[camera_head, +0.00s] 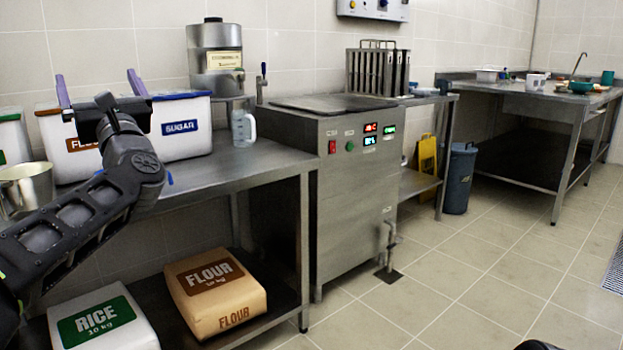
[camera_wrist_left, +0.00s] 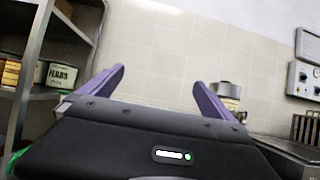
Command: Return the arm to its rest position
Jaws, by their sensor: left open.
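My left arm comes in from the left. Its gripper (camera_head: 99,84) is raised above the steel counter, in front of the white flour bin (camera_head: 84,152) and sugar bin (camera_head: 182,128). Its two purple fingers point upward, spread wide apart. The left wrist view shows the same open gripper (camera_wrist_left: 158,77) with only tiled wall between the fingers. It holds nothing. The arm hides part of the flour bin. My right gripper is not in view.
A steel counter (camera_head: 262,160) runs beside my arm, with a clear jug (camera_head: 243,128) and a metal dispenser (camera_head: 215,60). A steel pot (camera_head: 27,188) stands close to the arm. A steel cooker (camera_head: 345,200) stands right of the counter. The tiled floor (camera_head: 440,280) is clear.

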